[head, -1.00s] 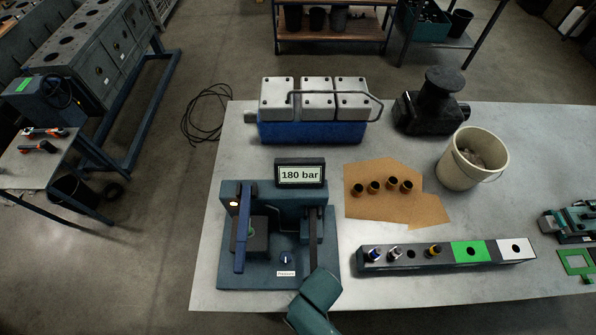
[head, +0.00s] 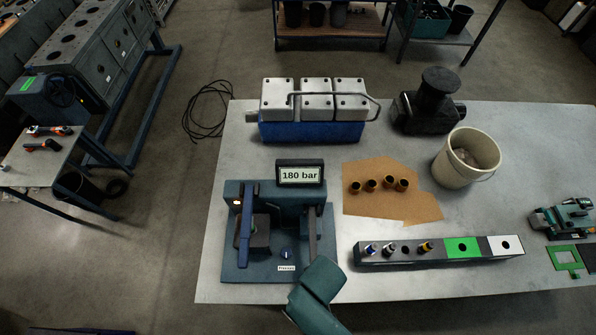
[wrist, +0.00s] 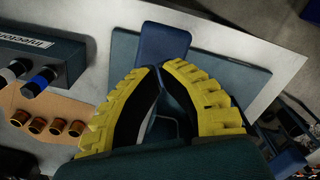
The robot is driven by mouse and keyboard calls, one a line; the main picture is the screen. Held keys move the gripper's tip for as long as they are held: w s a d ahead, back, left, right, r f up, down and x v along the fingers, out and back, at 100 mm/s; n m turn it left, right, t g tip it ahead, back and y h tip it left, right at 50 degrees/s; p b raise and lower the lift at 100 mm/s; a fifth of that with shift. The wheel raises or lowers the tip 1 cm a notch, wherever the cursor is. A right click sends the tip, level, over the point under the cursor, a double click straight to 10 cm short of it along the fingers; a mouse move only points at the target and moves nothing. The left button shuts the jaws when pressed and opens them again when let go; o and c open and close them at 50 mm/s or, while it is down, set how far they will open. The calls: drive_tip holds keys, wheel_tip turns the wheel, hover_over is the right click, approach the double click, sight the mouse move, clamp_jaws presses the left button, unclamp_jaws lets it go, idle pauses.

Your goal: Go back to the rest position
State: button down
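My gripper (wrist: 158,68) shows in the wrist view with its yellow ribbed fingers bent inward and their black tips together; nothing shows clearly held between them. Just beyond the tips is the blue lever (wrist: 162,46) of the test stand, and I cannot tell whether they touch. In the head view the teal test stand (head: 240,270) stands at the table's front left, its blue lever (head: 245,225) upright. Its display (head: 300,174) reads 180 bar. My teal arm link reaches in beside the stand's right front; the gripper is not clearly visible there.
An injector rack (head: 405,255) with green and white sections lies right of the stand. A bucket (head: 450,165), a blue-and-silver engine block (head: 310,130) and a black part (head: 425,110) stand behind.

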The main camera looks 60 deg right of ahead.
drive_tip(key=shift+r, duration=2)
